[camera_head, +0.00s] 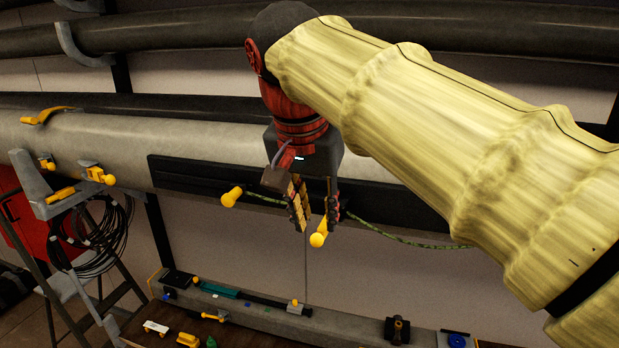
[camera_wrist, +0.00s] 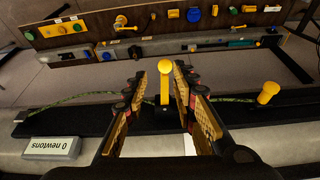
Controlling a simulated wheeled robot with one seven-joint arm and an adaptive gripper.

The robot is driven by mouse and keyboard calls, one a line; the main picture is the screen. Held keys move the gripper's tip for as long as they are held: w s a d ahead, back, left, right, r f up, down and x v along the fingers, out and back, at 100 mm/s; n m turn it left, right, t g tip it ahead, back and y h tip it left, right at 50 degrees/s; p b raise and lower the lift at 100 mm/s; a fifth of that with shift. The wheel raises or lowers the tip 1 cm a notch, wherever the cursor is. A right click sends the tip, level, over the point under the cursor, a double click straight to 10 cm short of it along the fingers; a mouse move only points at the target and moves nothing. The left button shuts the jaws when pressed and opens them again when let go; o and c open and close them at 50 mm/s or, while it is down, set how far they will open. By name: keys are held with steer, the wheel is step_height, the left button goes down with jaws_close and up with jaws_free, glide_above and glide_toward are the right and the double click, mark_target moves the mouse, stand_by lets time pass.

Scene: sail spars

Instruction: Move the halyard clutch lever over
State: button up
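A yellow clutch lever with a rounded knob (camera_wrist: 164,80) stands on a dark mount between the two fingers of my gripper (camera_wrist: 168,86) in the wrist view. A gap shows on both sides of it, so the fingers are open around it without gripping it. In the head view the lever's knob (camera_head: 318,239) shows just below my gripper (camera_head: 314,212), and the fingers partly hide its stem. A green halyard (camera_head: 408,240) runs along the dark rail (camera_head: 190,176) behind the fingers.
A pale spar (camera_head: 110,145) lies behind the rail. A readout (camera_wrist: 52,148) shows "0 newtons", upside down, in the wrist view. Below is a bench (camera_head: 165,318) with several small fittings. A bracket with coiled black cable (camera_head: 105,235) is at left. Space around the fingers is clear.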

mark_target(316, 236)
steer(key=b+x, duration=0.1)
steer(key=x, duration=0.1)
steer(key=b+x, duration=0.4)
steer(key=shift+w+a+f, duration=0.25)
steer(key=shift+w+a, duration=0.05)
steer(key=shift+w, duration=0.25)
steer(key=c, duration=0.5)
steer(key=shift+c, duration=0.6)
steer(key=w+a+m+g+h, duration=0.2)
steer(key=w+a+m, duration=0.4)
steer(key=m, duration=0.4)
steer(key=shift+w+g, duration=0.3)
steer(key=shift+w, duration=0.45)
steer(key=o, duration=0.9)
steer(key=shift+s, duration=0.1)
steer(key=shift+c, duration=0.2)
